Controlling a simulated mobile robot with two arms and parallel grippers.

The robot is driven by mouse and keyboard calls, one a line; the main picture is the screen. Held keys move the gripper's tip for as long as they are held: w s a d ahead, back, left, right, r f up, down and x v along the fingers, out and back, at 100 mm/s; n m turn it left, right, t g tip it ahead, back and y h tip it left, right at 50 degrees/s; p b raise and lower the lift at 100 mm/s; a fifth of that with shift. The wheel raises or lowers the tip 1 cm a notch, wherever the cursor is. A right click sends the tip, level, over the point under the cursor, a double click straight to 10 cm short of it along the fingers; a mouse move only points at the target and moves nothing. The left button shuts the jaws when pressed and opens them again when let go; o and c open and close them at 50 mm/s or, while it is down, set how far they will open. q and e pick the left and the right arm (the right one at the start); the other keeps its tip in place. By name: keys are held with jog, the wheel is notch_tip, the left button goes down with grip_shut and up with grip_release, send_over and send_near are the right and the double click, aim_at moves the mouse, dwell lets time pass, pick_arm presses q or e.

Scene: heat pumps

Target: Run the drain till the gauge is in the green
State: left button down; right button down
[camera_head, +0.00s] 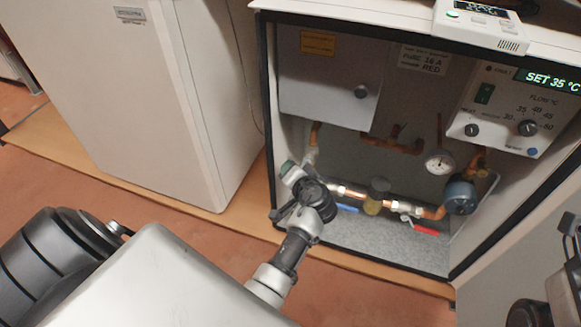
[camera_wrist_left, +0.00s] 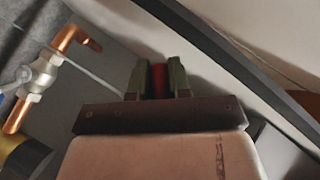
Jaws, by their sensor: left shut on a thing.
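The pressure gauge (camera_head: 439,162), a small round white dial, sits on the pipework inside the open cabinet. Its needle and coloured zones are too small to read. My left gripper (camera_head: 290,170) is at the left end of the lower copper pipe, by the cabinet's left wall. In the left wrist view its two green-padded fingers (camera_wrist_left: 157,82) are shut on a small red part (camera_wrist_left: 158,79), probably the drain's handle or knob. Most of that part is hidden by the fingers. Dark parts of my right arm (camera_head: 573,245) show at the right edge; its jaws cannot be made out.
The lower pipe has a blue lever (camera_head: 347,208), a brass fitting (camera_head: 374,204), a red lever (camera_head: 426,230) and a blue-grey pump (camera_head: 459,197). A control panel (camera_head: 512,113) reads SET 35 °C. A white unit (camera_head: 130,90) stands left. The cabinet floor (camera_head: 375,240) is clear.

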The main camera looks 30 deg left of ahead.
pick_arm(q)
jog(key=shift+f, duration=0.1)
jog(key=c, duration=1.1)
grip_release()
